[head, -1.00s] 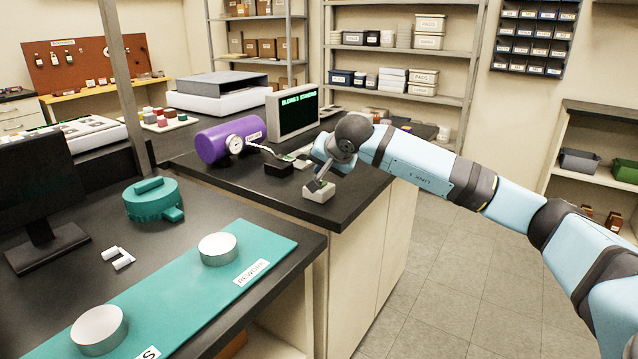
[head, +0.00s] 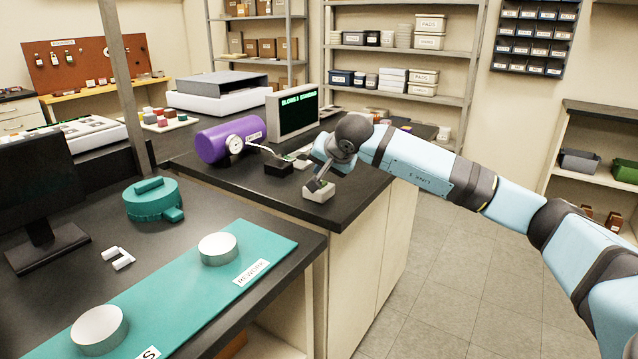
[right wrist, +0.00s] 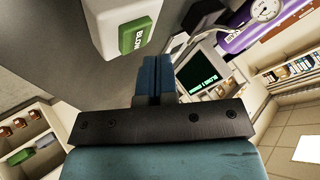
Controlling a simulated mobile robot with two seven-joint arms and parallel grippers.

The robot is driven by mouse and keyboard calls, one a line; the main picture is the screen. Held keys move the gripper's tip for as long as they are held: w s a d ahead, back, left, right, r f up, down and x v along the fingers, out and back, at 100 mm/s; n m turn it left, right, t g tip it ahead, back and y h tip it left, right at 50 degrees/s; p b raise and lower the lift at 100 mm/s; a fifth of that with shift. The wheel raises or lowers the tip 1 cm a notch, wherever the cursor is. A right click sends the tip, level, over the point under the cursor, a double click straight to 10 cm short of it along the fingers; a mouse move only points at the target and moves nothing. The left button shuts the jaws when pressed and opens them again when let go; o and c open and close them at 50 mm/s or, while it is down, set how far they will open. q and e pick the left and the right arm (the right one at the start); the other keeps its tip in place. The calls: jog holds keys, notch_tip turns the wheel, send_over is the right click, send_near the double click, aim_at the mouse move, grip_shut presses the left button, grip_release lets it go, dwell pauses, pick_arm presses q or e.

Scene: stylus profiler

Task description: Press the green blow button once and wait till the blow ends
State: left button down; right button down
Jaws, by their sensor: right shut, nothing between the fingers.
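The green blow button (right wrist: 133,38) is on a small white box (right wrist: 112,22) in the right wrist view, with BLOW lettered on it. In the head view the white box (head: 318,194) stands near the bench's front edge, its top partly covered by my gripper. My right gripper (head: 317,184) is shut and empty, pointing down at the box. In the right wrist view its blue fingertips (right wrist: 155,62) show beside the button; I cannot tell whether they touch it. A screen (head: 293,113) shows green text that seems to read BLOWS 1 STANDBY. My left gripper is not in view.
A purple cylinder (head: 231,140) with a gauge and a black block (head: 279,167) stand left of the white box. The nearer table holds a teal mat (head: 180,290) with two metal discs and a teal round container (head: 153,199). The floor at right is clear.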

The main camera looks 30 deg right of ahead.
jog(key=shift+f, duration=0.1)
jog(key=shift+f, duration=0.35)
dwell(0.5)
